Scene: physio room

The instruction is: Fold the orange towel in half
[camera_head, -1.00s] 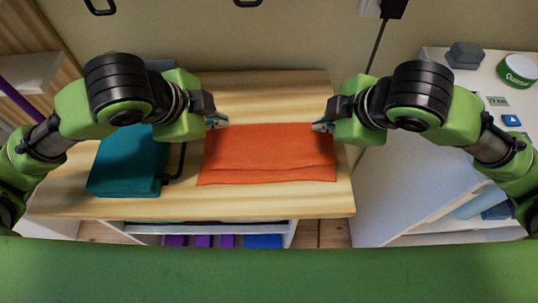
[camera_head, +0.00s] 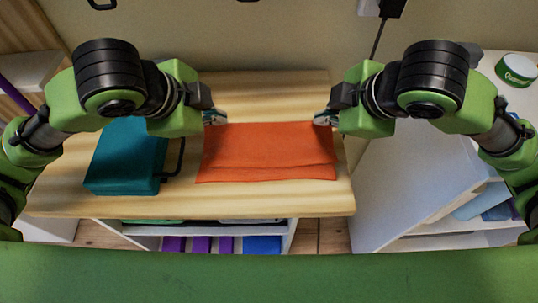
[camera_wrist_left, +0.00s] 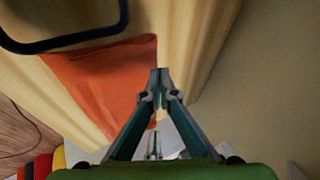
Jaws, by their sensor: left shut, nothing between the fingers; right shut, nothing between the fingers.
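The orange towel (camera_head: 266,153) lies on the wooden table top. One layer lies over another, with a lower edge strip showing along the near side. It also shows in the left wrist view (camera_wrist_left: 105,80). My left gripper (camera_head: 218,117) is shut and empty at the towel's far left corner; in the left wrist view (camera_wrist_left: 158,75) its tips meet beside the towel's edge. My right gripper (camera_head: 322,118) is shut and empty at the far right corner. I cannot tell whether either one touches the cloth.
A teal block (camera_head: 126,158) stands on the table (camera_head: 265,95) left of the towel, with a black bar (camera_head: 180,162) between them. A white cabinet (camera_head: 410,190) with a green round tub (camera_head: 516,69) is at right. Bare table lies behind and in front of the towel.

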